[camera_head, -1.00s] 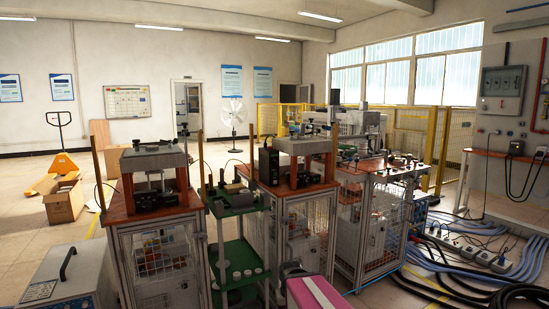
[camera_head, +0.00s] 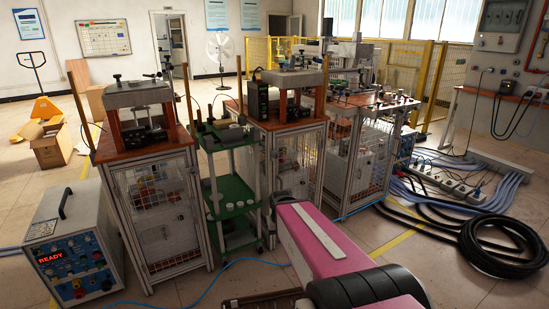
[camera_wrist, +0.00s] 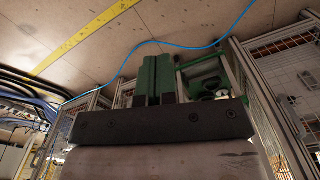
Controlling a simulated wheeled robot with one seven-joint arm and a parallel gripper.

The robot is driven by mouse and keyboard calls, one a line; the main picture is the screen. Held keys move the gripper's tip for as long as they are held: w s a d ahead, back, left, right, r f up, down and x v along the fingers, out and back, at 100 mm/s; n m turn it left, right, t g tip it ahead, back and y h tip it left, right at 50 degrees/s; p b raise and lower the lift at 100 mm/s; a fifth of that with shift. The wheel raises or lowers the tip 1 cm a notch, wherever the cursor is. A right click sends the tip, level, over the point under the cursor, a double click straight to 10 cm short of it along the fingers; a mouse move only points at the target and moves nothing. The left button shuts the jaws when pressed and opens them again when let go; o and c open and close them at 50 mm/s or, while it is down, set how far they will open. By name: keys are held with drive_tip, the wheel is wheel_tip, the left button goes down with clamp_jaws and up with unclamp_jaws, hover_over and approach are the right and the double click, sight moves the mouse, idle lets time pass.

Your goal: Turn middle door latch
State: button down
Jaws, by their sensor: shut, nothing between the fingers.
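The middle cabinet (camera_head: 300,160) is a metal frame with a wire-mesh door (camera_head: 297,172) under an orange top. I cannot make out its door latch in either view. My gripper (camera_wrist: 156,62) shows in the wrist view as two green fingers pressed together with nothing between them. It points out over the floor, with mesh-sided cabinets to the left and right of it, and touches nothing that I can see. In the head view my pink arm comes in from the bottom, and the gripper itself cannot be made out.
A green shelf cart (camera_head: 232,195) stands between the left cabinet (camera_head: 160,205) and the middle one. A control box (camera_head: 72,245) reading READY stands at the left. Black cable coils (camera_head: 500,245) lie on the right floor. A blue cable (camera_wrist: 190,46) crosses the floor.

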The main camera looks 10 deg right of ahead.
drive_tip(key=c, duration=1.2)
unclamp_jaws()
drive_tip(key=shift+w+d, duration=0.1)
drive_tip(key=shift+w, duration=0.1)
drive_tip(key=o, duration=0.6)
drive_tip(key=shift+m+t+h, duration=0.3)
drive_tip(key=shift+t+h, duration=0.1)
drive_tip(key=shift+t, duration=0.4)
drive_tip(key=w+d, duration=0.2)
drive_tip(key=w, duration=0.1)
drive_tip(key=shift+w, duration=0.25)
drive_tip(key=n+t+y, duration=0.4)
drive_tip(key=t+y, duration=0.2)
drive_tip(key=t, duration=1)
approach(276, 155)
drive_tip(key=x, duration=1)
drive_tip(key=shift+w+f, duration=0.1)
drive_tip(key=shift+w, duration=0.3)
